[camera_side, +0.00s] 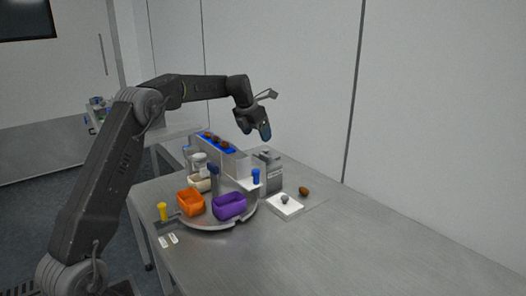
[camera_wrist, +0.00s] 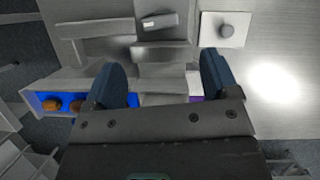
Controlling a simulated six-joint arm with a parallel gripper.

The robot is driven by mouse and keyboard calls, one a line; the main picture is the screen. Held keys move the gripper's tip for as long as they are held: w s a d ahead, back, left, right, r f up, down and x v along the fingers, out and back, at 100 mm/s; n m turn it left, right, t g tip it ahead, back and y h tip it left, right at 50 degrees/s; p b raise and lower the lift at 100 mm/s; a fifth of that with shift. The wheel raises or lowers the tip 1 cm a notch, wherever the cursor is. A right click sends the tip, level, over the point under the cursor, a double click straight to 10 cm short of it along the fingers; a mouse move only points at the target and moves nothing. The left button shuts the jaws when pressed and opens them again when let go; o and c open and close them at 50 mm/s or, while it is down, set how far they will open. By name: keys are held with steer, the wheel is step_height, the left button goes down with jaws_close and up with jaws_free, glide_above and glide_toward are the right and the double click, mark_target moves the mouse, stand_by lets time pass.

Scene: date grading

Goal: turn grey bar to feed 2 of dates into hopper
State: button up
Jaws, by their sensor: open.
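My gripper (camera_side: 258,134) is open and empty, high above the grey feeder in the side view. In the wrist view its two dark fingers (camera_wrist: 162,80) stand wide apart with nothing between them. Dates (camera_side: 217,140) lie in a blue-lined trough (camera_side: 205,136) on the feeder; dates also show at lower left in the wrist view (camera_wrist: 52,105). A short grey bar (camera_wrist: 160,21) with a pale mark sits on grey parts beyond the fingers; it may be the bar to turn. In the side view a grey block (camera_side: 270,173) stands behind the blue post. I cannot make out the hopper for certain.
An orange bin (camera_side: 190,203) and a purple bin (camera_side: 229,207) stand on a round grey tray (camera_side: 206,224). A yellow post (camera_side: 162,211) and blue post (camera_side: 256,177) rise nearby. A white plate (camera_side: 290,211) with a grey knob lies right, beside a brown date (camera_side: 304,190). The table's right is clear.

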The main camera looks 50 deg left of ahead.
mark_target(264, 155)
steer(key=x, duration=1)
steer(key=c, duration=0.9)
steer(key=shift+n+y, duration=0.3)
steer(key=shift+n, duration=0.4)
steer(key=shift+f, duration=0.1)
steer(key=o, duration=0.9)
steer(key=shift+s, duration=0.1)
